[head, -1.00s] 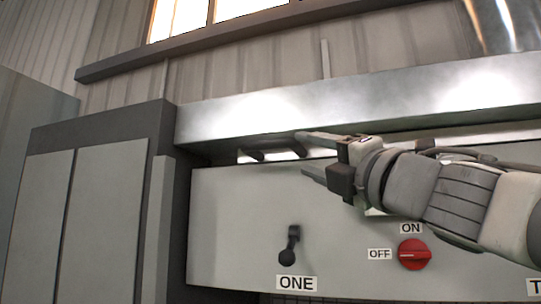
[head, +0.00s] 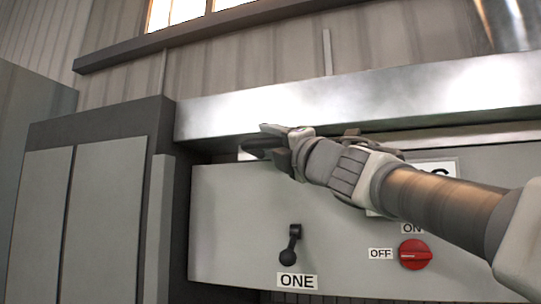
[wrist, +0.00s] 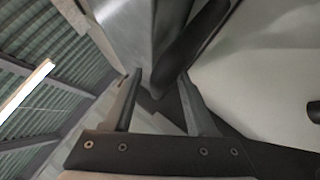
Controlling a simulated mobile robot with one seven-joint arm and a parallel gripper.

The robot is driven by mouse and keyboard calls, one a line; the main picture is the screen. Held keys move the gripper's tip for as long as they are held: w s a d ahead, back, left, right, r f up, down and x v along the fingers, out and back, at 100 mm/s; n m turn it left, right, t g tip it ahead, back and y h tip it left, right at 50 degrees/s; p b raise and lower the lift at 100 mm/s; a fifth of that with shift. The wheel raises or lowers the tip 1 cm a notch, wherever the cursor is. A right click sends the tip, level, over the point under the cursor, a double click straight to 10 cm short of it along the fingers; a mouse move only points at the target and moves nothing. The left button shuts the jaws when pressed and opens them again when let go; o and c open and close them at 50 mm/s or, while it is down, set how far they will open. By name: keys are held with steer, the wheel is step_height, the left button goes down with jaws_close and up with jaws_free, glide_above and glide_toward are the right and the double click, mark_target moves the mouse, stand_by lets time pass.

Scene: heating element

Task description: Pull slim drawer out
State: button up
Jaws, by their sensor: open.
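The slim drawer shows in the head view as a narrow pale strip (head: 470,138) under the metal counter edge. In the wrist view, a dark rounded bar (wrist: 190,45), which looks like this handle, comes down between the fingertips of my gripper (wrist: 160,78). The jaws are open with a finger on either side of the bar. I cannot tell whether either finger touches it.
Below is a grey panel (head: 225,225) with a black lever (head: 291,245) labelled ONE and a red knob (head: 415,254) marked ON and OFF. The metal counter edge (head: 360,102) juts out just above my gripper. A dark cabinet (head: 110,210) stands at left.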

jaws_close()
stand_by(1.4)
